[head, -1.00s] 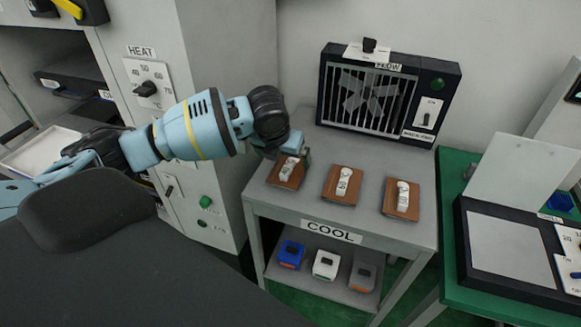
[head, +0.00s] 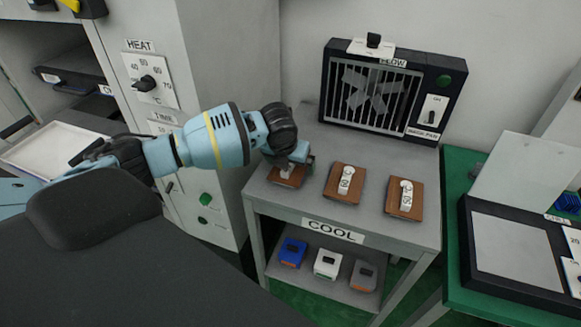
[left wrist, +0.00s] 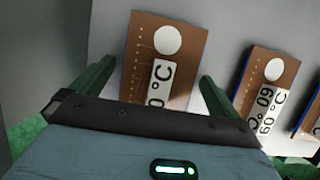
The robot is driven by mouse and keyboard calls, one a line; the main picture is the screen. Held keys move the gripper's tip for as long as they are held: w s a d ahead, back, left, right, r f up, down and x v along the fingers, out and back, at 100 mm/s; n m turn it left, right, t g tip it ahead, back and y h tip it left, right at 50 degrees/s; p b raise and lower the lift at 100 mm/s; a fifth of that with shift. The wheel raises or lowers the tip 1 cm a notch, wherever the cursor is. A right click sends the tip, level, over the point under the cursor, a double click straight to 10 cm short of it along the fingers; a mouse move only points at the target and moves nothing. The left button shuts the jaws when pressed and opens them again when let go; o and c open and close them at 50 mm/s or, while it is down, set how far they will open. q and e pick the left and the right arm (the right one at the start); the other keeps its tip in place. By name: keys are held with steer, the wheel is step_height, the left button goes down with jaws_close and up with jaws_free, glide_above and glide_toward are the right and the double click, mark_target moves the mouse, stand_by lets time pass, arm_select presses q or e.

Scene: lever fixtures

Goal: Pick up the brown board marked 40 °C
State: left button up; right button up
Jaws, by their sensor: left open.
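Three brown boards lie in a row on the grey COOL table. The leftmost board (head: 286,178) is partly covered by my left gripper (head: 296,165) in the head view. In the left wrist view this board (left wrist: 182,42) has a white disc and a label reading "0 °C"; its first digit is hidden. My left gripper (left wrist: 157,70) is open, with one green finger along each side of the board, none visibly gripping it. The middle board (head: 345,184) is marked 60 °C in the left wrist view (left wrist: 266,84). The right board (head: 404,198) has an unreadable label here. My right gripper is out of view.
A dark fan unit (head: 385,90) stands at the table's back. The HEAT cabinet (head: 215,60) rises close on the left. Blue, white and grey blocks sit on the shelf below (head: 345,290). A green bench (head: 450,180) is on the right.

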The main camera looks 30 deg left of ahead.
arm_select(q)
steer(key=c, duration=0.9)
steer(key=shift+c, duration=0.2)
steer(key=shift+r, duration=0.15)
steer(key=shift+r, duration=0.6)
step_height(320, 180, up, 2)
steer(key=shift+r, duration=0.2)
steer(key=s+a+r, duration=0.1)
steer(key=s, duration=1.5)
steer(key=shift+a+p, duration=0.25)
steer(key=shift+p, duration=0.15)
